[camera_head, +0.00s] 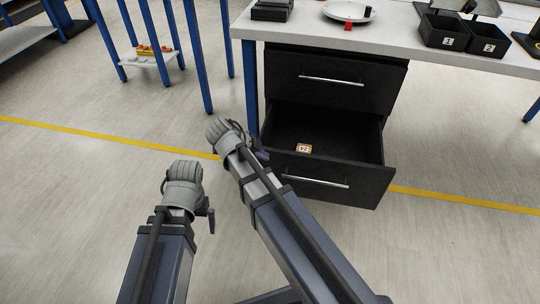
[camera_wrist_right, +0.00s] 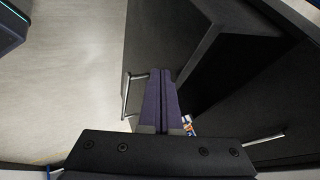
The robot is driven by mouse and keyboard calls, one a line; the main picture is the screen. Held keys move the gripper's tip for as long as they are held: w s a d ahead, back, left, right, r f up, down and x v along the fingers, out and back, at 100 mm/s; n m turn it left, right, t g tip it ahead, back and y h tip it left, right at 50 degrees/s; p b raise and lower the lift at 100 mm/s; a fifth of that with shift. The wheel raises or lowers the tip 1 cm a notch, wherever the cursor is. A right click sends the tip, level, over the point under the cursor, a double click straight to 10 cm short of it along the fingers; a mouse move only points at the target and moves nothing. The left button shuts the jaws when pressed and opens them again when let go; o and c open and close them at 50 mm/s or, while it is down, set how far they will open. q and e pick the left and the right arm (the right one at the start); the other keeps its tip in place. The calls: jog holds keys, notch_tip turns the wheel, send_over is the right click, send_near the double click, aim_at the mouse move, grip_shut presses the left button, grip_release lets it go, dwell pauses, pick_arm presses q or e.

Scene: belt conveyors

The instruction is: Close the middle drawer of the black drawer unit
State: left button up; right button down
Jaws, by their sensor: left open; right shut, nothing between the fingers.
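The black drawer unit (camera_head: 335,75) stands under the white table in the head view. Its upper drawer is shut or nearly so. The drawer below it (camera_head: 322,180) is pulled well out, with a silver bar handle (camera_head: 311,184) on its front. My right gripper (camera_head: 262,155) is at the left side of this open drawer, shut and empty. In the right wrist view its purple fingers (camera_wrist_right: 162,85) are together, close to dark drawer panels; contact is unclear. My left gripper (camera_head: 211,222) is open, lower left and apart from the unit; its fingers are mostly hidden.
The white tabletop (camera_head: 395,30) holds a plate (camera_head: 346,11) and black bins (camera_head: 443,33). A blue table leg (camera_head: 250,95) stands just left of the unit. The floor in front is clear.

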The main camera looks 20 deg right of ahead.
jog(key=shift+w+d, duration=0.1)
jog(key=shift+w, duration=0.05)
dwell(0.3)
jog(key=w+d, duration=0.6)
jog(key=w, duration=0.4)
jog(key=w+d, duration=0.6)
jog(key=w, duration=0.4)
jog(key=shift+w+d, duration=0.15)
jog(key=shift+d, duration=0.05)
